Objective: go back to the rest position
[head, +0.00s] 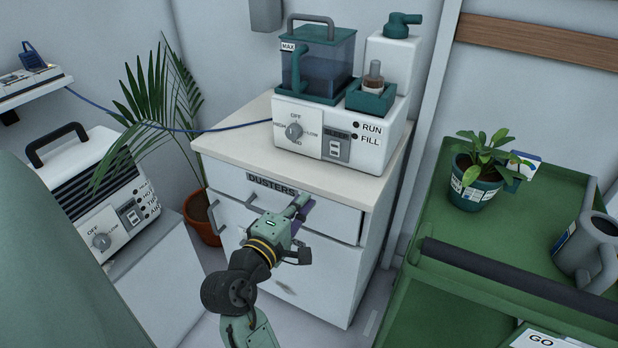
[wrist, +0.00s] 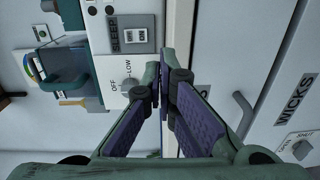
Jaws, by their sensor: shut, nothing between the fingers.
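My gripper (head: 303,203) is in front of the white cabinet (head: 330,277), near the drawer labelled DUSTERS (head: 330,217). Its fingers are shut with nothing between them. In the wrist view the purple-padded fingers (wrist: 162,84) meet near the middle of the picture. I cannot tell from the head view whether the fingertips touch the drawer front. The arm reaches up from the bottom of the head view, bent at the wrist, and hides part of the cabinet front.
A white machine (head: 339,127) with a water tank stands on the cabinet top. A potted palm (head: 202,219) and a heater-like unit (head: 92,190) stand left. At right, a green cart (head: 540,220) holds a potted plant (head: 476,190) and a grey watering can (head: 588,250).

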